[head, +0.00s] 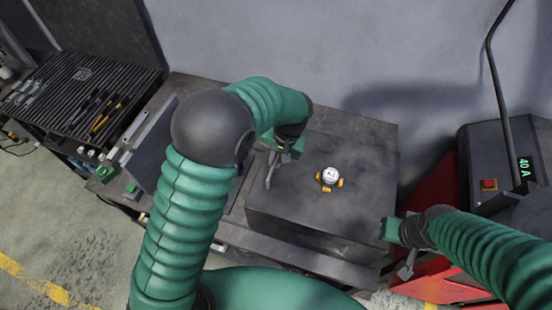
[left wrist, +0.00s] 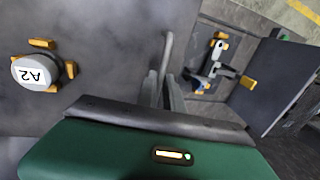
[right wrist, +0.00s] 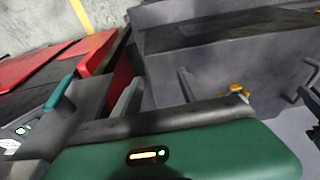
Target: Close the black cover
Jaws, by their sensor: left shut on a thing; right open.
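A dark flat panel (head: 156,145), which looks like the black cover, stands tilted left of a large dark box (head: 310,210). In the left wrist view the panel (left wrist: 278,84) stands beside an opening with a grey and orange fixture (left wrist: 214,70). My left gripper (head: 272,168) is at the box's left side, shut on a thin grey piece (left wrist: 166,55), apart from the panel.
A white knob marked A2 (head: 330,175) with orange tabs sits on the box. A slatted dark bench with tools (head: 80,95) stands at far left. A red unit (head: 435,280) and a dark machine reading 40 A (head: 500,165) stand at right. A wall is behind.

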